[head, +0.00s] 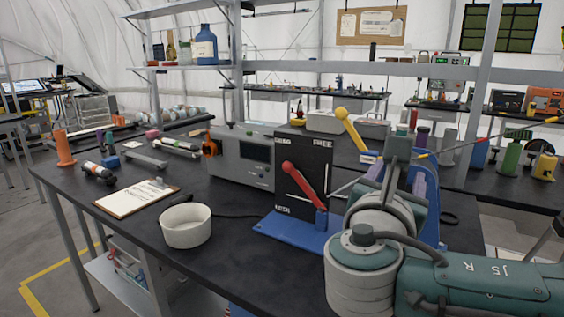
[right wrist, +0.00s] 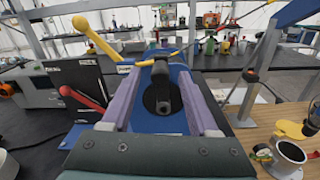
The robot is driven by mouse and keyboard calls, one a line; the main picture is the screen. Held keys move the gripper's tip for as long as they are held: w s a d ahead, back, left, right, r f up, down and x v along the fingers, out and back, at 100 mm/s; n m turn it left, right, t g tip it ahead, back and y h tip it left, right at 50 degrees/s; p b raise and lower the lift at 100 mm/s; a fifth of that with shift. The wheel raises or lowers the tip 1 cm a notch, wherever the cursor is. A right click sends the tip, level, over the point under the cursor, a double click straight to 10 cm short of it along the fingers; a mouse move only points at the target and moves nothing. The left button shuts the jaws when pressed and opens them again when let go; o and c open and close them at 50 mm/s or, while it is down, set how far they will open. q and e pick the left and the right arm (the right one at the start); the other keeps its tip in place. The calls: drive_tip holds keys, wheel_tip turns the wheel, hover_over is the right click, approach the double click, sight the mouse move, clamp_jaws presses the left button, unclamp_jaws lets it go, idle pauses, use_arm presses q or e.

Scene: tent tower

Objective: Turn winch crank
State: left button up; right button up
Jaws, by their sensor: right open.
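A blue winch stand (right wrist: 178,75) faces me in the right wrist view, with a round black hub (right wrist: 152,103) and a dark bar, perhaps the crank, across its front. In the head view the winch (head: 432,205) is largely hidden behind my right arm. My right gripper (right wrist: 160,98) is open, its purple fingers on either side of the hub and bar; I cannot tell whether they touch anything. It also shows in the head view (head: 397,178). A yellow-knobbed lever (head: 347,124) rises beside the winch. My left gripper is out of view.
A black panel (head: 290,153) with a red lever (head: 303,183) stands on a blue base left of the winch. A grey instrument box (head: 235,160), white bowl (head: 186,226) and clipboard (head: 137,196) are further left. A cable or rod runs to the upper right.

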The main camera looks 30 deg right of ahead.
drive_tip(key=shift+x, duration=1.85)
drive_tip(key=shift+c, duration=0.2)
clamp_jaws()
drive_tip(key=shift+a, duration=0.1)
